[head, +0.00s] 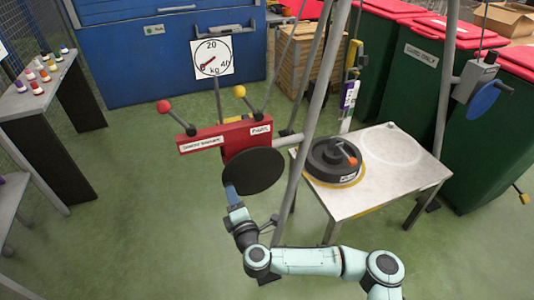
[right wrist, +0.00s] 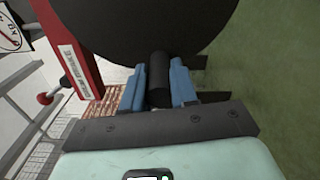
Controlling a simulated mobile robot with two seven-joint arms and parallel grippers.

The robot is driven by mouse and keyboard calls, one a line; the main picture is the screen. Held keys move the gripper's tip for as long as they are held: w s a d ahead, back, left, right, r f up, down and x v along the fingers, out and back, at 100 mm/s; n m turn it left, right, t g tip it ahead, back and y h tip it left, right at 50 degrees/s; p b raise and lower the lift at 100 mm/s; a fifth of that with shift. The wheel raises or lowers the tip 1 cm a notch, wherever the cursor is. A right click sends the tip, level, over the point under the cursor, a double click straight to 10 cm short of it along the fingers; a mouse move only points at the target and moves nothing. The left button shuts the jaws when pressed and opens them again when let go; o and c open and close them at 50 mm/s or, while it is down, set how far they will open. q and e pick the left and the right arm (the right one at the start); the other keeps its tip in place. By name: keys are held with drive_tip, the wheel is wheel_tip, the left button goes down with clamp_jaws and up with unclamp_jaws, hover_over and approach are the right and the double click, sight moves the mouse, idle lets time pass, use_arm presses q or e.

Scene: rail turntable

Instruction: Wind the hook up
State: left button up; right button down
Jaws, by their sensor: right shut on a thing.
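The red winch box (head: 225,137) has white labels, one reading "PAWL", and levers with a red knob (head: 164,106) and a yellow knob (head: 239,91). A large black disc (head: 256,170) is on its front side. My right gripper (head: 233,190) is at the disc's lower left edge. In the right wrist view its blue fingers (right wrist: 158,90) are shut on a black cylindrical handle (right wrist: 158,72) beside the disc. A yellow piece (head: 353,55) hangs above a purple-and-white tag (head: 349,95); I cannot tell whether it is the hook. My left gripper is out of view.
A black round weight (head: 325,166) with an orange handle lies on the white table (head: 385,188). Grey poles (head: 310,125) rise beside the winch. A round dial (head: 212,58) stands behind it. A blue wheel (head: 485,98) is at right.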

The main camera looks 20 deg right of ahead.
wheel_tip(320, 180, up, 2)
drive_tip(key=shift+a+r+m, duration=0.15)
drive_tip(key=shift+r+m, duration=0.1)
drive_tip(key=shift+m, duration=0.95)
drive_tip(key=shift+r+m, duration=0.45)
drive_tip(key=shift+m, duration=0.05)
drive_tip(key=c, duration=0.7)
unclamp_jaws()
drive_tip(key=shift+f, duration=0.15)
drive_tip(key=shift+s+p, duration=0.15)
drive_tip(key=shift+p, duration=0.15)
drive_tip(key=shift+s+f+p, duration=0.1)
drive_tip(key=shift+s+p, duration=0.95)
drive_tip(key=shift+s, duration=2.8)
